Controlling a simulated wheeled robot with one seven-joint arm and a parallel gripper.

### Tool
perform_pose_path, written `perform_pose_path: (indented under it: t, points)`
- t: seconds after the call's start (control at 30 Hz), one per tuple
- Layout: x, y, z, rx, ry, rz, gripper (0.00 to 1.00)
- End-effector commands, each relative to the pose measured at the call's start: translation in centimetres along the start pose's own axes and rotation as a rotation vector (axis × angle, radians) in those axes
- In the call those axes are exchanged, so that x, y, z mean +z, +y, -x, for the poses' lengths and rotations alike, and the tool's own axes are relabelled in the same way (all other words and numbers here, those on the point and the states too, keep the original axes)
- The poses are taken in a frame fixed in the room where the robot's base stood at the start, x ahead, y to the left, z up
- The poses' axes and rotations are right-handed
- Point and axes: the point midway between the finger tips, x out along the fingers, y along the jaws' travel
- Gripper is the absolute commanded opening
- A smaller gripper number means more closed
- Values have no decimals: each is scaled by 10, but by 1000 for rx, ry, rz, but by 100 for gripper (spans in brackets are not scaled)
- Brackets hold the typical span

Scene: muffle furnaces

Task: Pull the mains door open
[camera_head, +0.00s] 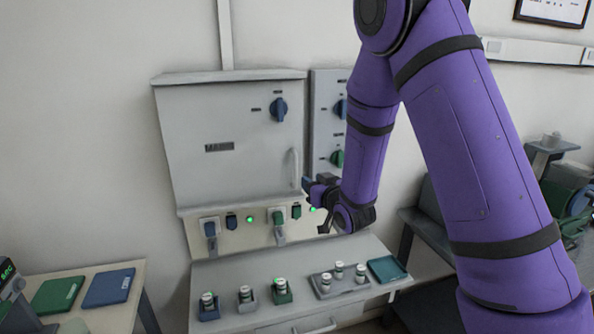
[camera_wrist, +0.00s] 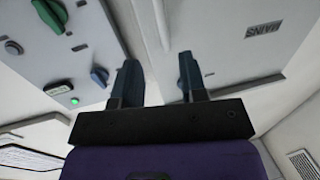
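The mains door (camera_head: 225,125) is a large light-grey panel on the wall cabinet, with a dark label, a blue knob (camera_head: 278,109) and an upright pale handle (camera_head: 294,168) at its right edge. It looks shut. My gripper (camera_head: 307,184) is just right of the handle's lower end. In the wrist view, which is upside down, the door (camera_wrist: 225,50) shows its MAINS label. My gripper (camera_wrist: 158,62) is open there, with two separate dark fingers. The handle (camera_wrist: 155,22) shows beyond the gap between them; nothing is gripped. Contact with the handle cannot be told.
A narrower panel (camera_head: 325,110) with blue and green knobs adjoins the door on the right. Below are plugs and green lights on a strip (camera_head: 235,240). A bench (camera_head: 225,272) beneath carries several small jars and a tray (camera_head: 338,290). My purple arm covers the right side.

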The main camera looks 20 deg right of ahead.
Motion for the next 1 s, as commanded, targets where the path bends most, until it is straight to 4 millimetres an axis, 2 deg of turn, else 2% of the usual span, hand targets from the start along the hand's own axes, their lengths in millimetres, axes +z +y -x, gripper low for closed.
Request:
perform_pose_path:
  t: [0.27, 0.7, 1.0]
  points:
    - [6, -3, -12, -14, 29, 3, 39]
    - [4, -4, -84, -13, 28, 4, 39]
    - [3, -4, -108, -13, 26, 2, 39]
